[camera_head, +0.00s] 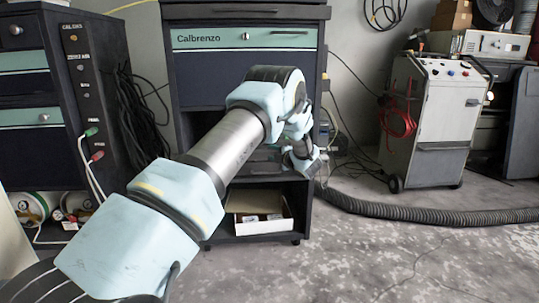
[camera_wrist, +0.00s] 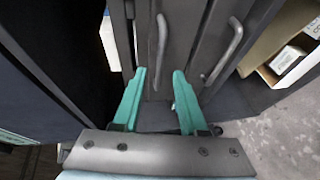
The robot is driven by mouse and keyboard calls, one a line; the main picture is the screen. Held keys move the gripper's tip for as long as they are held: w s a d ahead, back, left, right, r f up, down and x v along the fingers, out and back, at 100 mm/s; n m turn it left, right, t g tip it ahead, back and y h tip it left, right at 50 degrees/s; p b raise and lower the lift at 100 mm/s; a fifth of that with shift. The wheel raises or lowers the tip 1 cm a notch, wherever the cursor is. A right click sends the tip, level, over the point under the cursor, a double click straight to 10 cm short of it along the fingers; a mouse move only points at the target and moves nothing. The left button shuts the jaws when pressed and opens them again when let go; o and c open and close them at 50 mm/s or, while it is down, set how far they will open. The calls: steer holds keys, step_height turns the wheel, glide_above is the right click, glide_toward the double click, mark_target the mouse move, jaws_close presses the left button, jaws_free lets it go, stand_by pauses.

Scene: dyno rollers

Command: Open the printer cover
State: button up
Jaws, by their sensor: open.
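No part is plainly marked as a printer cover. In the wrist view, two curved metal bar handles show on dark grey front panels of the cabinet: a left handle (camera_wrist: 161,45) and a right handle (camera_wrist: 226,55). My gripper (camera_wrist: 160,72) is open, its two teal fingers pointing at the panels. The lower end of the left handle appears between the fingertips; contact cannot be told. The right handle lies outside the right finger. In the head view, my arm hides most of the cabinet's middle front and the handles.
The dark Calbrenzo cabinet (camera_head: 245,65) has an open lower shelf with a white box (camera_head: 262,222). A dark rack (camera_head: 85,80) with plugged cables stands left. A grey wheeled machine (camera_head: 428,125) stands right. A ribbed hose (camera_head: 420,212) crosses the floor; the front right floor is clear.

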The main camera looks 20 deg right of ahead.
steer(key=shift+x, duration=1.4)
steer(key=shift+c, duration=0.2)
jaws_close()
